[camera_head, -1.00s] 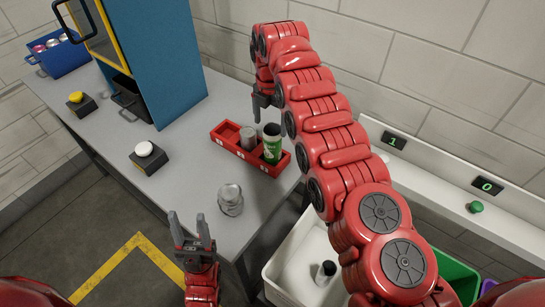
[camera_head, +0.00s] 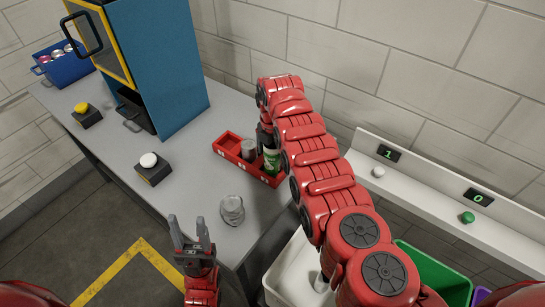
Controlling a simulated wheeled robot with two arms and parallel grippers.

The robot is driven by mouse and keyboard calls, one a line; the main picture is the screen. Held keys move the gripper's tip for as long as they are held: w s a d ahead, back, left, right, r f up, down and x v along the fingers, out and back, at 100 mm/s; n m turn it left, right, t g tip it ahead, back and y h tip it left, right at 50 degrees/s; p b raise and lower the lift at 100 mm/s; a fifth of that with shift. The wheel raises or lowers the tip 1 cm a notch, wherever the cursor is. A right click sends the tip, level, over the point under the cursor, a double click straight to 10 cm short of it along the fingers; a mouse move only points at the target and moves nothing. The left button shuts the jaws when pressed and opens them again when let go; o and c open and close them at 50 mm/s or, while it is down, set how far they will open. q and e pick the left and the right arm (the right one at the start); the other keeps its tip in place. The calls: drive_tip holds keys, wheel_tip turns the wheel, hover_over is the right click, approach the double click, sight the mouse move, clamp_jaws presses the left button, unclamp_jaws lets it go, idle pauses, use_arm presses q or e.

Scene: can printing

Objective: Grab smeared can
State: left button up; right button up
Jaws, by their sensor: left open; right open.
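A green can (camera_head: 271,163) with white lettering stands upright in the right part of a red tray (camera_head: 228,140) on the grey table; my arm partly hides it. I cannot tell whether its print is smeared. A plain grey can (camera_head: 248,149) stands beside it in the tray. Another plain grey can (camera_head: 232,209) stands on the table near the front edge. My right gripper (camera_head: 266,143) is open at the top of the green can; its fingers are mostly hidden, so contact is unclear. My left gripper (camera_head: 189,232) is open and empty, left of the front grey can.
A blue machine (camera_head: 165,65) stands behind, with yellow (camera_head: 81,108) and white (camera_head: 148,160) buttons in front. A blue crate (camera_head: 62,68) holds several cans. White (camera_head: 285,275) and green (camera_head: 437,272) bins stand below the ledge (camera_head: 430,195), which has displays reading 1 and 0.

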drive_tip(key=c, duration=1.3)
drive_tip(key=shift+r, duration=0.1)
